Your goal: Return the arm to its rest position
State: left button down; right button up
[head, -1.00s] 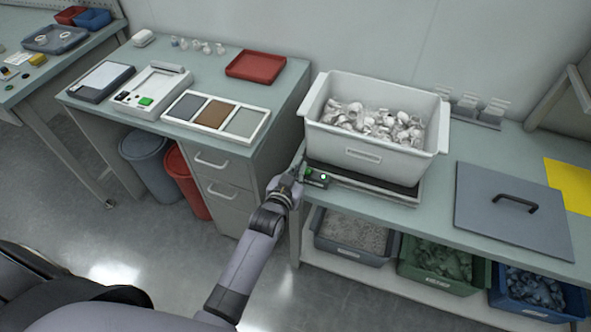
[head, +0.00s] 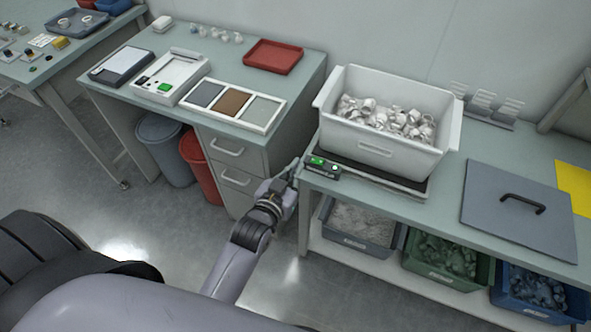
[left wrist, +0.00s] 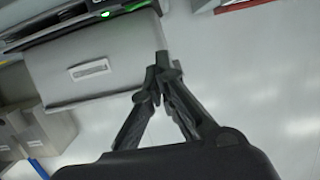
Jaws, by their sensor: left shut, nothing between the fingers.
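My left arm comes in from the bottom of the head view. Its gripper (head: 292,172) is at the left front corner of the right-hand bench, just left of the small scale display (head: 322,166) with a green light. In the left wrist view the two dark fingers (left wrist: 156,68) meet at their tips with nothing between them. That view looks past them at a bin (left wrist: 95,70) with a white label and the grey floor. My right gripper is in neither view.
A white bin (head: 375,148) of white parts stands on the scale on the right bench (head: 447,178). A grey lid (head: 520,212) lies to its right. Grey, green (head: 447,255) and blue bins sit on the shelf below. A drawer cabinet (head: 230,165) stands left; floor between is open.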

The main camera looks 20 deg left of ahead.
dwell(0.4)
pick_arm(q)
jog(key=s+d+f+m+g, duration=0.1)
jog(key=s+f+g, duration=0.2)
jog(key=s+f, duration=0.75)
jog(key=s+d+f+g, duration=0.1)
jog(key=s+f+g, duration=0.25)
jog(key=f, duration=1.45)
jog(key=s+a+f+g, duration=0.2)
jog(key=s+f, duration=0.3)
jog(key=s, duration=0.4)
jog(key=s+a+f+g, duration=0.2)
jog(key=s+f, duration=0.4)
jog(key=s, duration=0.3)
jog(key=s+a+f+g, duration=0.3)
jog(key=s+f, duration=0.2)
jog(key=s, duration=0.4)
jog(key=shift+s+f+m+g+y, duration=0.3)
jog(key=shift+m+g, duration=0.05)
jog(key=shift+m, duration=0.05)
dwell(0.8)
